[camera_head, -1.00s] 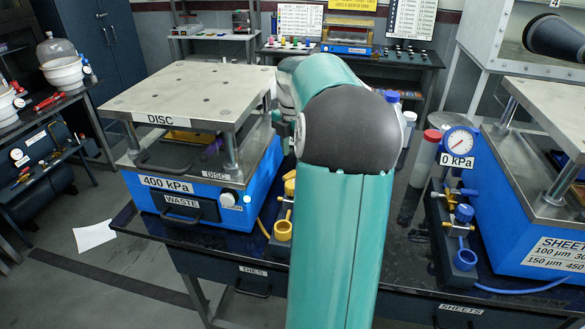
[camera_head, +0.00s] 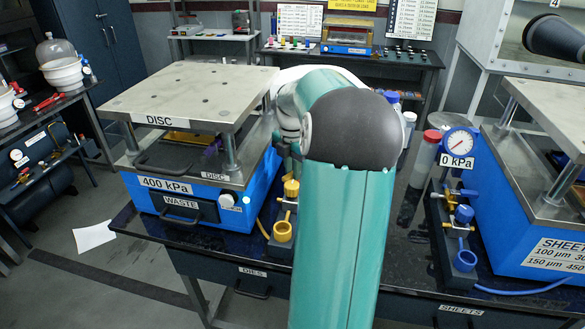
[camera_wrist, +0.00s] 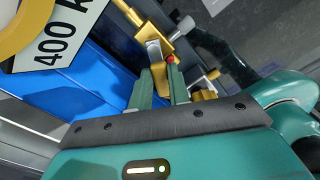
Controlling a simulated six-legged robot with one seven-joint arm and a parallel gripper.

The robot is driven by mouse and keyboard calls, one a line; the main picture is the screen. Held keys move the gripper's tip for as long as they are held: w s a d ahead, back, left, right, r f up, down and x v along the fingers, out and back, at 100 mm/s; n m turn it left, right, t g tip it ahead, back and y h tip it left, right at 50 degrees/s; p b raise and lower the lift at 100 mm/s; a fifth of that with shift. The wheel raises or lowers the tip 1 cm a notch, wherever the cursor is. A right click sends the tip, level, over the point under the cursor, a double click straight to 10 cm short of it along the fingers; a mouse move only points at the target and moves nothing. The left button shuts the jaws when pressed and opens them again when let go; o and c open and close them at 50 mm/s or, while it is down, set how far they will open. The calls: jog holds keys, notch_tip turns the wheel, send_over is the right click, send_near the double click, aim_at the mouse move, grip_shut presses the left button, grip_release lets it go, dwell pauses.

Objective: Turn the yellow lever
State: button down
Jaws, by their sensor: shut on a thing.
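In the wrist view, a yellow lever (camera_wrist: 160,79) sits between the two green fingers of my gripper (camera_wrist: 162,82). The gripper is shut on it. Brassy yellow valve fittings (camera_wrist: 153,27) and a small red spot show just beyond the fingertips. In the head view, yellow valve parts (camera_head: 291,188) stand beside the blue DISC press (camera_head: 233,215). My arm covers the area to their right, and the fingers cannot be made out there.
The DISC press has a large metal top plate (camera_head: 190,90) and a 400 kPa label close to my wrist. To the right stand a 0 kPa gauge (camera_head: 459,143), another valve stand (camera_head: 463,260) and the SHEETS press (camera_head: 540,235). Dark bench top (camera_head: 405,265) is open between them.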

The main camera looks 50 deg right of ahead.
jog(key=shift+w+m, duration=0.1)
jog(key=shift+m, duration=0.3)
jog(key=m, duration=0.2)
jog(key=shift+w+d+m, duration=0.1)
jog(key=shift+w+m, duration=0.2)
jog(key=shift+w, duration=0.05)
jog(key=m, duration=0.2)
jog(key=shift+w+d+m, duration=0.15)
jog(key=shift+w+m, duration=0.15)
jog(key=shift+w, duration=0.05)
jog(key=m, duration=0.4)
jog(key=w+d+m, duration=0.1)
jog(key=shift+d+m, duration=0.1)
jog(key=shift+m, duration=0.3)
jog(key=c, duration=1.3)
grip_release()
jog(key=shift+s+d, duration=0.1)
jog(key=shift+r, duration=0.15)
